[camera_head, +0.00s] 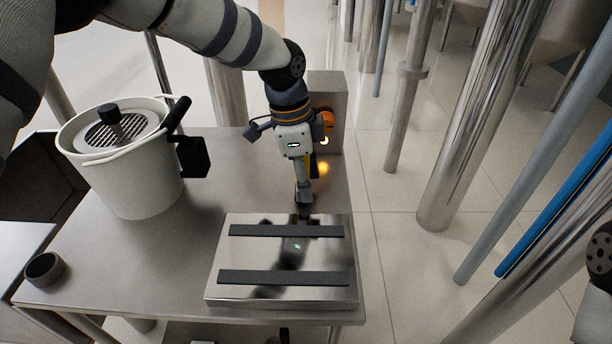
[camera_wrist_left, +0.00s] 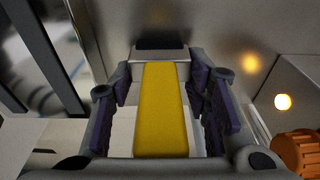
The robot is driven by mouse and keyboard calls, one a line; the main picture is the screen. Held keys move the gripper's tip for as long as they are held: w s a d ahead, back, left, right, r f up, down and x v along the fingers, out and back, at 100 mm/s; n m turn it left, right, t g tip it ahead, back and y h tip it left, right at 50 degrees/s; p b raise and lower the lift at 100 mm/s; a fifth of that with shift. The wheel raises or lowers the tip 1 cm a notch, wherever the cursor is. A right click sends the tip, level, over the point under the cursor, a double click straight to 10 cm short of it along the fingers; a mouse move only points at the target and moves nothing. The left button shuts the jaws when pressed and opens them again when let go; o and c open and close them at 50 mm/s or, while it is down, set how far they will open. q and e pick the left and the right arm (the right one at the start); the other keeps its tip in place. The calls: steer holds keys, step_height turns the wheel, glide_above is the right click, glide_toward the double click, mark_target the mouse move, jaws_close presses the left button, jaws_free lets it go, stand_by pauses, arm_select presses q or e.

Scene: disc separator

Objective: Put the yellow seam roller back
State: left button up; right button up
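The yellow seam roller (camera_wrist_left: 162,110) runs along the space between the fingers of my left gripper (camera_wrist_left: 160,85) in the left wrist view. It has a yellow strip, a grey section beyond it and a dark end. In the head view my left gripper (camera_head: 303,188) points down behind the metal plate with dark strips (camera_head: 290,255), near the table's right edge. The roller is mostly hidden there by the gripper. I cannot tell whether its lower end touches anything. My right gripper is not in view.
A white bucket (camera_head: 135,185) with a grille and dark handle stands left on the metal table (camera_head: 185,245). A small dark cup (camera_head: 44,269) sits at front left. A grey box with an orange knob (camera_head: 327,122) stands behind my gripper. Metal posts (camera_head: 455,150) rise at right.

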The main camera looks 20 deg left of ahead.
arm_select(q)
steer(key=o, duration=0.3)
steer(key=shift+o, duration=0.2)
steer(key=r, duration=0.4)
steer(key=a+r, duration=0.1)
steer(key=r, duration=0.7)
steer(key=shift+s+a+r+p, duration=0.15)
steer(key=shift+s+a+p, duration=0.15)
steer(key=shift+a, duration=0.1)
